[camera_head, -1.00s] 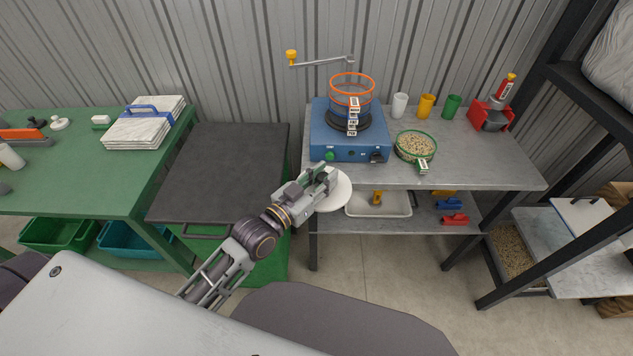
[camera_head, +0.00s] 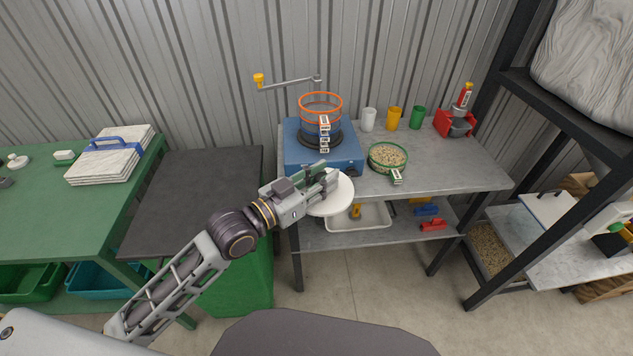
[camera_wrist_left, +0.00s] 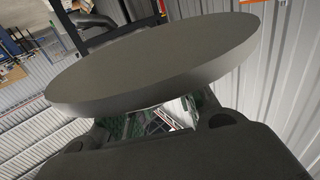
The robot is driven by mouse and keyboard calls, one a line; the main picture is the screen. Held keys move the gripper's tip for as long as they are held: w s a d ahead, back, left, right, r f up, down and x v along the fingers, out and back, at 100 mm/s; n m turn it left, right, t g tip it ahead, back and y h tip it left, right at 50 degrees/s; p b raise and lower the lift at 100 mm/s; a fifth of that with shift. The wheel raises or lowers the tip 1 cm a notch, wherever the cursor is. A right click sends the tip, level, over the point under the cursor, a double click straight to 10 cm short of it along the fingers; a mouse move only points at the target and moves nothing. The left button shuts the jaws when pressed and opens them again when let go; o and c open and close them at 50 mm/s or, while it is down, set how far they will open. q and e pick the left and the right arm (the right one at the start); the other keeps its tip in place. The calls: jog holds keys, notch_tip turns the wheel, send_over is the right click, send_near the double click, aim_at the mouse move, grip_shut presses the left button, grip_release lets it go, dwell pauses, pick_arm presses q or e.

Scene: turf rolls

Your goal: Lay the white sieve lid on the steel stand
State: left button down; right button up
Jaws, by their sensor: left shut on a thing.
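The white sieve lid (camera_head: 335,203) is a round disc held in my left gripper (camera_head: 324,182), whose fingers are shut on its edge. In the head view the lid overlaps the front left edge of the grey-topped table (camera_head: 455,178); I cannot tell its height above it. In the left wrist view the lid (camera_wrist_left: 160,65) fills the middle, seen grey and tilted, and hides much behind it. I cannot tell for sure which piece is the steel stand; the grey table has dark legs and a lower shelf. My right gripper is not in view.
On the grey table are a blue device (camera_head: 300,152) with an orange-rimmed sieve (camera_head: 320,103), a green-rimmed sieve of grains (camera_head: 388,156), white, yellow and green cups (camera_head: 395,118) and a red scoop-like device (camera_head: 455,122). A white tray (camera_head: 375,218) is on the lower shelf.

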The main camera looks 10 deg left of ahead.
aim_at(341, 183)
pick_arm(q)
jog(key=shift+d+r, duration=0.2)
jog(key=shift+r, duration=0.1)
jog(key=shift+d+f, duration=0.1)
jog(key=shift+d, duration=0.05)
dwell(0.4)
jog(key=shift+w+d+f+m+g+h, duration=0.45)
jog(key=shift+w+f+m+g+h, duration=0.15)
jog(key=shift+f+m+g+h, duration=0.15)
jog(key=shift+w+d+f+m+g+h, duration=0.2)
jog(key=shift+d+m+g+h, duration=0.15)
jog(key=shift+d, duration=0.15)
jog(key=shift+w+f+g+h, duration=0.3)
jog(key=shift+w+f+g, duration=0.1)
jog(key=shift+f, duration=0.05)
jog(key=shift+d+m, duration=0.4)
jog(key=shift+d, duration=0.15)
jog(key=shift+d+f+g+h, duration=0.25)
jog(key=shift+g+h, duration=0.15)
jog(key=shift+g, duration=0.1)
